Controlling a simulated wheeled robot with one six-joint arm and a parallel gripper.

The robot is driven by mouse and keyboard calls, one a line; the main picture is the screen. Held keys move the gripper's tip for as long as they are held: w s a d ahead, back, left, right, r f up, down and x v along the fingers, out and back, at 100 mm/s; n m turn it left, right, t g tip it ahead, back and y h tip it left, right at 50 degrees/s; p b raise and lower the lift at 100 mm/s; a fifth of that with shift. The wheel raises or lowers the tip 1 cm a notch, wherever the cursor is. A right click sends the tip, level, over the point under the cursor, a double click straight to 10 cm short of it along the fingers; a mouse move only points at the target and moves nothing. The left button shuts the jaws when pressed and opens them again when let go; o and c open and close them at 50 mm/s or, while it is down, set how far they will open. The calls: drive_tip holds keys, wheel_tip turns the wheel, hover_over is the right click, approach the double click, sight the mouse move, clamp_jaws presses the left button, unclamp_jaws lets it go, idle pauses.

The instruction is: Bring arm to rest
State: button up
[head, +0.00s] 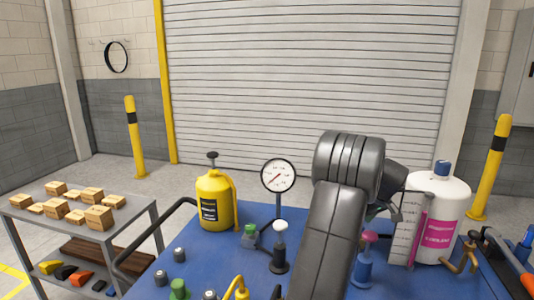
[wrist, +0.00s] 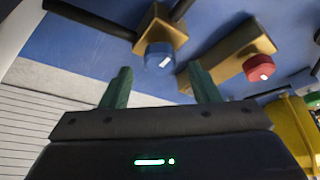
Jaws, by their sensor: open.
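My gripper shows in the wrist view (wrist: 160,85) with its two green fingers apart and nothing between them. Beyond the fingertips is a brass fitting with a blue knob (wrist: 159,55), and to its right another brass fitting with a red knob (wrist: 258,68). Both sit on a blue surface, and the fingers appear apart from them. In the head view my arm rises at the centre right and hides most of my gripper and part of the blue worktop (head: 255,215).
A yellow bottle (head: 213,203), a pressure gauge (head: 278,176) and a white jug (head: 440,215) stand on the worktop near my arm. A grey cart (head: 110,232) with small boxes stands at the left. Yellow posts (head: 136,140) and a roller door (head: 300,80) are behind.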

drive_tip(key=shift+x, duration=0.95)
drive_tip(key=shift+r, duration=0.1)
